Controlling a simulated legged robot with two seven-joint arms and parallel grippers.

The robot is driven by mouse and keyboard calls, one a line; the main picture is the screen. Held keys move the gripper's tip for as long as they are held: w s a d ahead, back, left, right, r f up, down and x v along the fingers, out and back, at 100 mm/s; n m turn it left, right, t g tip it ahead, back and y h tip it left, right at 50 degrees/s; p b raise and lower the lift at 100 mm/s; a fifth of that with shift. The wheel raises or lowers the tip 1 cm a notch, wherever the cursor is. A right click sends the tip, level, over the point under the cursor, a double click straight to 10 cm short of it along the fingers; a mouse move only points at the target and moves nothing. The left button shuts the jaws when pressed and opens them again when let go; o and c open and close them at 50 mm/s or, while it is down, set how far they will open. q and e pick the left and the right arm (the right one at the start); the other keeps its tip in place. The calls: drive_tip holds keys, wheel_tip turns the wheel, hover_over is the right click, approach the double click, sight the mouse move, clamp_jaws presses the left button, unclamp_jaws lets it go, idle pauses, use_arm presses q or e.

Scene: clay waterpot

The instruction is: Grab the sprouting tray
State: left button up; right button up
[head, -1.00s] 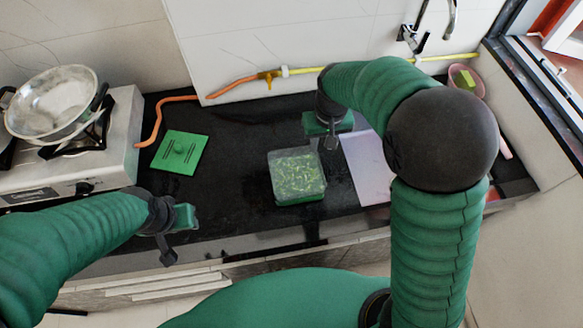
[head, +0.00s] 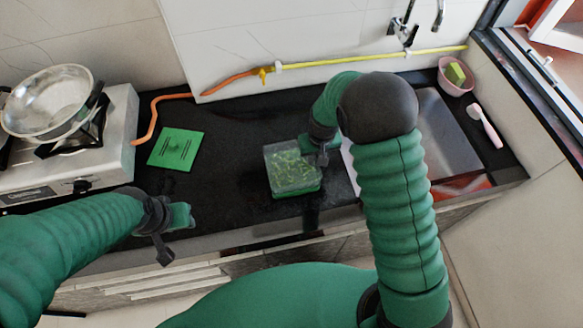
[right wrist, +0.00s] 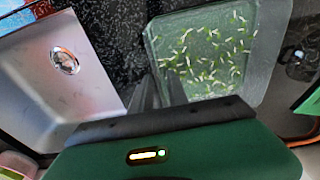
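The sprouting tray (head: 293,184), a clear squarish box with green sprouts and a green base, sits on the black counter near its front edge. It also shows at the top of the right wrist view (right wrist: 215,92). My right gripper (head: 322,158) is at the tray's right side. In the right wrist view its two dark fingers (right wrist: 161,80) stand a small gap apart at the tray's near side wall; whether they touch it is unclear. My left gripper (head: 165,243) is at the counter's front edge on the left, away from the tray; its finger gap is unclear.
The sink (head: 445,135) is right, with a pink bowl (head: 456,80) and brush (head: 485,125) beyond. A hose (head: 350,58) runs along the wall.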

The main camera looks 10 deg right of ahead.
drive_tip(key=shift+a, duration=0.15)
clamp_jaws()
drive_tip(key=shift+d, duration=0.3)
drive_tip(key=shift+s+a, duration=0.1)
idle(0.6)
